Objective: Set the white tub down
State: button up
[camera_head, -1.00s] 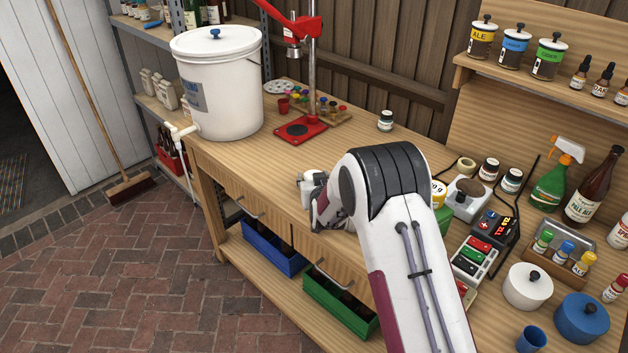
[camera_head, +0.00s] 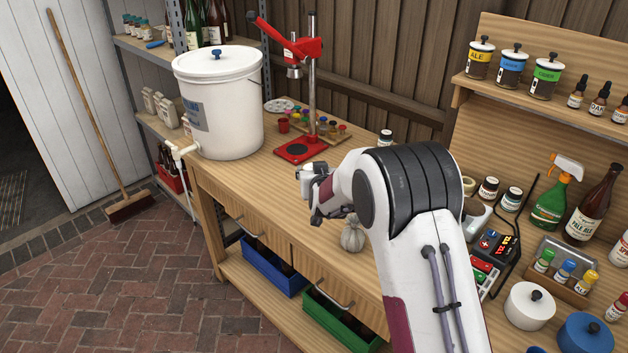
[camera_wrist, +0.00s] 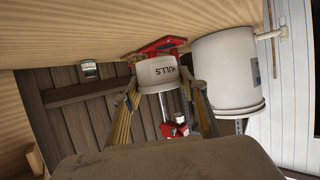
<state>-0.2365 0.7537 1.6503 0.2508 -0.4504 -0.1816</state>
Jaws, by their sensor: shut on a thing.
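The white tub (camera_wrist: 158,72), with dark lettering on its side, sits between the fingertips of my gripper (camera_wrist: 160,86) in the wrist view. The fingers are shut on it, one on each side. In the head view, my gripper (camera_head: 328,205) is over the front part of the wooden bench (camera_head: 275,195), right of the large white bucket. How far the tub is from the bench top is not clear.
A large lidded bucket (camera_head: 228,120) with a tap stands at the bench's left end. A red capping press (camera_head: 300,148) is behind my gripper. A small grey sack (camera_head: 352,236) stands below it near the front edge. A controller (camera_head: 494,245) and jars crowd the right.

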jog(key=shift+r, duration=0.3)
dwell(0.4)
jog(key=shift+d+f, duration=0.15)
jog(key=shift+f, duration=0.6)
jog(key=shift+w+d+f, duration=0.2)
jog(key=shift+w, duration=0.3)
jog(key=shift+w+d+m+h, duration=0.35)
jog(key=shift+w+m+h, duration=0.15)
jog(key=shift+h, duration=0.1)
jog(key=w+d+r+m+g+h, duration=0.1)
jog(key=d+m+h, duration=0.3)
jog(key=d, duration=0.3)
jog(key=w+d+r+m+g+h, duration=0.1)
jog(key=d+m+h, duration=0.3)
jog(key=d, duration=0.4)
jog(key=shift+w+d+g+h, duration=0.2)
jog(key=shift+w+g+h, duration=0.15)
jog(key=shift+w, duration=0.45)
